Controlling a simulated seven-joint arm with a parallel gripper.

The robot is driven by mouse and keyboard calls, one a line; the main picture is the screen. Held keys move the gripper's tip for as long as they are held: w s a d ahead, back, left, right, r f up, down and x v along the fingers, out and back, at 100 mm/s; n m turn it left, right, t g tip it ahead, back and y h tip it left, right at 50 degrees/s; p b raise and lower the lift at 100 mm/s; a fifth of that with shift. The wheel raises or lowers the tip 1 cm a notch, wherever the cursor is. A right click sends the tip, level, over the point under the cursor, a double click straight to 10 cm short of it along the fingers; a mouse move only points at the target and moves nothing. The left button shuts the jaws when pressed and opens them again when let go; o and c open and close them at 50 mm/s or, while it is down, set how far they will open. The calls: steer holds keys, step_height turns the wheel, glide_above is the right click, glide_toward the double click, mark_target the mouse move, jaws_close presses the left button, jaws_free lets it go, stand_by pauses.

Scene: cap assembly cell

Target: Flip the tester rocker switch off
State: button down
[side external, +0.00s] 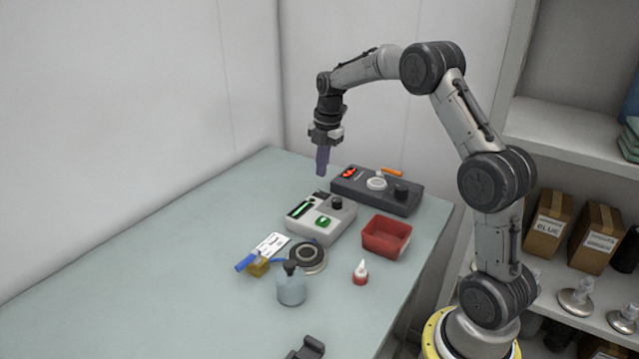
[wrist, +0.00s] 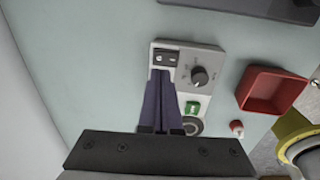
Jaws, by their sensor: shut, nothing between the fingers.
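The tester is a light grey box (side external: 333,228), also in the wrist view (wrist: 211,60). A black rocker-like switch with small pale marks (wrist: 165,57) sits at its upper left in the wrist view. A black knob (wrist: 199,77) and a green square (wrist: 193,107) are also on its face. My gripper (side external: 321,174) is shut and empty, pointing down above the tester's far end. In the wrist view its fingertips (wrist: 161,72) appear just below the switch and hide part of the tester's left side. The switch's position is too small to tell.
A dark ring (side external: 307,256), a blue-grey bottle (side external: 291,287) and a small red-and-white bottle (side external: 360,272) stand in front. The left of the table is clear.

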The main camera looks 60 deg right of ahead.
mark_target(323, 194)
steer(key=shift+w+f, duration=0.15)
steer(key=shift+f, duration=1.2)
steer(key=shift+w+f, duration=0.15)
steer(key=shift+f, duration=1.15)
steer(key=shift+f, duration=0.1)
steer(key=shift+w+f, duration=0.2)
steer(key=shift+f, duration=0.55)
steer(key=shift+s, duration=0.2)
steer(key=shift+s+r, duration=0.1)
steer(key=shift+s, duration=0.5)
steer(key=shift+r, duration=0.1)
step_height(323, 194, up, 15)
steer(key=shift+s, duration=0.4)
